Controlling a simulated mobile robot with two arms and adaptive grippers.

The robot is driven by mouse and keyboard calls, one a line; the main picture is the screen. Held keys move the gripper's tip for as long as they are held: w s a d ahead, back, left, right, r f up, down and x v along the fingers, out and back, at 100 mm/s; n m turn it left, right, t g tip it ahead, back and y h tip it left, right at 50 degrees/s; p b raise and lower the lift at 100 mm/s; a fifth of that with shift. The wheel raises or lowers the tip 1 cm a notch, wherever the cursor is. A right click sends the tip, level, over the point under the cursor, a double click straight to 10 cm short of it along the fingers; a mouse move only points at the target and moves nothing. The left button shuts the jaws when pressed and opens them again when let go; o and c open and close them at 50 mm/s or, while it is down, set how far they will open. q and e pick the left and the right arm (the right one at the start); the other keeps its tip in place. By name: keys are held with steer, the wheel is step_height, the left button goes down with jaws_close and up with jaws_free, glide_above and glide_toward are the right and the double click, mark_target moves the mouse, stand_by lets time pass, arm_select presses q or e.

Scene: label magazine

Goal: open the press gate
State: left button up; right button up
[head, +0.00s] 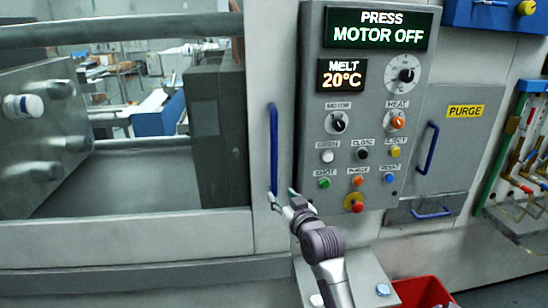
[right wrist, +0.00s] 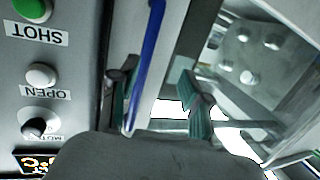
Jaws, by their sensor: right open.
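The press gate (head: 262,60) is a pale grey framed panel with a large window, and it stands shut against the control panel's left side. Its vertical blue handle (head: 274,150) is at the gate's right edge. My right gripper (head: 283,197) is open at the lower end of this handle. In the right wrist view the blue handle (right wrist: 149,60) runs between the two greenish fingers of my right gripper (right wrist: 158,100), with gaps visible on both sides. Whether a finger touches it I cannot tell. My left gripper is not in view.
The control panel (head: 324,110) with buttons and a red stop knob (head: 357,207) is close on the right. A cabinet door with another blue handle (head: 427,148) is further right. A red bin (head: 425,291) stands below. Metal platens (head: 40,140) show through the window.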

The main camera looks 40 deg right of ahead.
steer(key=t+h, duration=0.1)
glide_toward(275, 159)
steer(key=s, duration=0.2)
steer(key=p+x, duration=0.1)
steer(key=x, duration=0.3)
steer(key=p+x, duration=0.1)
steer(key=x, duration=0.3)
steer(key=p+x, duration=0.1)
steer(key=x, duration=0.4)
steer(key=shift+w+a, duration=0.15)
steer(key=shift+a, duration=0.2)
jaws_close()
